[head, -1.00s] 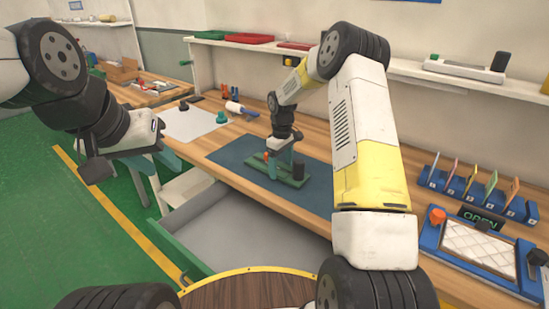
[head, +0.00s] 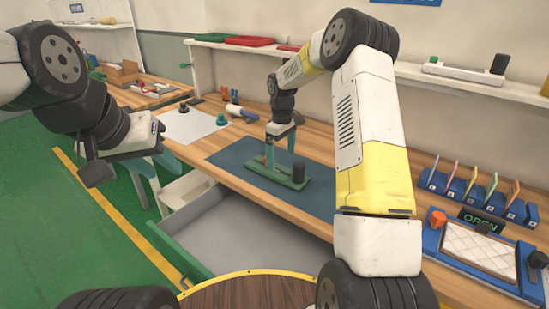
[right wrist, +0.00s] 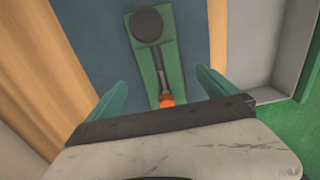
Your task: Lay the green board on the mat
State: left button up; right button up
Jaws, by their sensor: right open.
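The green board (head: 286,182) lies flat on the dark blue mat (head: 322,196). A black cylinder (head: 299,172) stands at one end of it. The right wrist view shows the board (right wrist: 147,70) with the black cylinder (right wrist: 147,25) and a tool with an orange end (right wrist: 166,100) along it. My right gripper (head: 281,150) is open over the board's far end. Its teal fingers are spread on either side of the board, apart from it. My left gripper (head: 158,168) is open and empty, left of the table, away from the board.
An open grey drawer (head: 235,228) juts out below the table's front edge. A white sheet (head: 190,124) lies left of the mat. A blue rack (head: 480,195) and a blue tray with a quilted pad (head: 480,247) stand to the right.

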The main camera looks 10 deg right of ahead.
jog(key=s+r+m+t, duration=0.2)
jog(key=s+r, duration=0.6)
jog(key=r, duration=0.3)
jog(key=s+r+m+t, duration=0.1)
jog(key=s+r+m, duration=0.1)
jog(key=s+r, duration=0.7)
jog(key=s+r+m+t+y, duration=0.1)
jog(key=s+m+t+y, duration=0.1)
jog(key=s, duration=1.6)
jog(key=shift+d+r+m+t, duration=0.3)
jog(key=shift+m+t, duration=0.3)
jog(key=shift+m, duration=0.6)
